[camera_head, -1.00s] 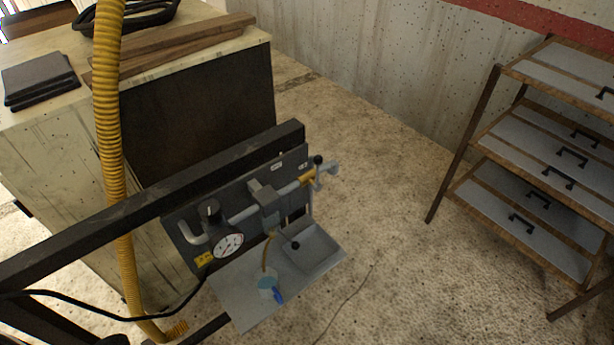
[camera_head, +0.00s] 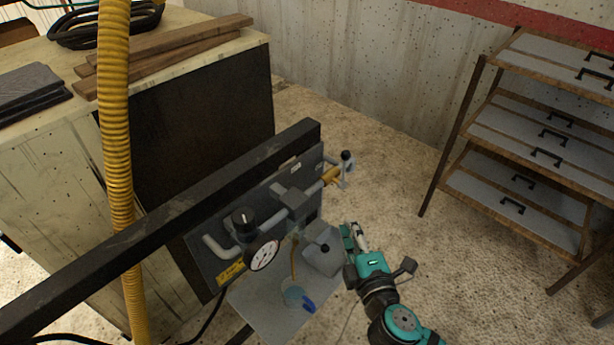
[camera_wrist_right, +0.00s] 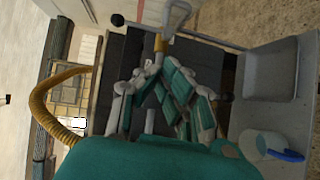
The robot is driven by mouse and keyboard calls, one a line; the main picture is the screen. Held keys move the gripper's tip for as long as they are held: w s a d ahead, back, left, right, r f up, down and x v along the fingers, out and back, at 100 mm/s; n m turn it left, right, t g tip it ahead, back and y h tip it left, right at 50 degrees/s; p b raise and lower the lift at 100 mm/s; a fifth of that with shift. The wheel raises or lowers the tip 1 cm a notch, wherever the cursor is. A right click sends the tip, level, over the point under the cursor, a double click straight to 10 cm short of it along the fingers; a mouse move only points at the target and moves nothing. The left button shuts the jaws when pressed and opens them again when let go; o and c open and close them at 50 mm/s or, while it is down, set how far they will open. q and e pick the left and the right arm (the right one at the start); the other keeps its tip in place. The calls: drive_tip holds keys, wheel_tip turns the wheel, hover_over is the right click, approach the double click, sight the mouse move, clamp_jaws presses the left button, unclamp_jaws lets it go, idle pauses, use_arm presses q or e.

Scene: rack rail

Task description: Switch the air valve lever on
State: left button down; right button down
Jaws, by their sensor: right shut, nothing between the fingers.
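The air valve shows in the head view as a yellow body (camera_head: 330,176) at the right end of a grey pipe. A lever with a black ball knob (camera_head: 347,156) stands beside it. The wrist view also shows the yellow body (camera_wrist_right: 161,42) and a black knob (camera_wrist_right: 117,19) near the top. My right gripper (camera_head: 352,230) is shut and empty, below the valve and to the right of the panel. In the wrist view its fingers (camera_wrist_right: 150,76) come together below the yellow body; I see no contact with the lever. My left gripper is out of view.
The grey panel (camera_head: 215,262) carries a pressure gauge (camera_head: 263,255) and hangs on a dark rail (camera_head: 180,205). A grey tray (camera_head: 262,315) below holds a blue-and-white item (camera_head: 297,297). A yellow hose (camera_head: 115,150) hangs at left. Shelves (camera_head: 540,150) stand right; floor between is clear.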

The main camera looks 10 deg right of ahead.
sight(344, 171)
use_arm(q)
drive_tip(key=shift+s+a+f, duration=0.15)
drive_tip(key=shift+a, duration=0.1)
use_arm(e)
drive_tip(key=shift+n+t+y, duration=0.3)
drive_tip(key=shift+t+y, duration=0.1)
drive_tip(key=shift+t, duration=0.2)
drive_tip(key=r, duration=0.1)
drive_tip(key=a+r, duration=0.1)
drive_tip(key=r, duration=0.1)
drive_tip(key=s+a+r, duration=0.1)
drive_tip(key=r, duration=0.1)
drive_tip(key=shift+a, duration=0.1)
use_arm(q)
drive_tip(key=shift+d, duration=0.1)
use_arm(e)
drive_tip(key=shift+w, duration=0.1)
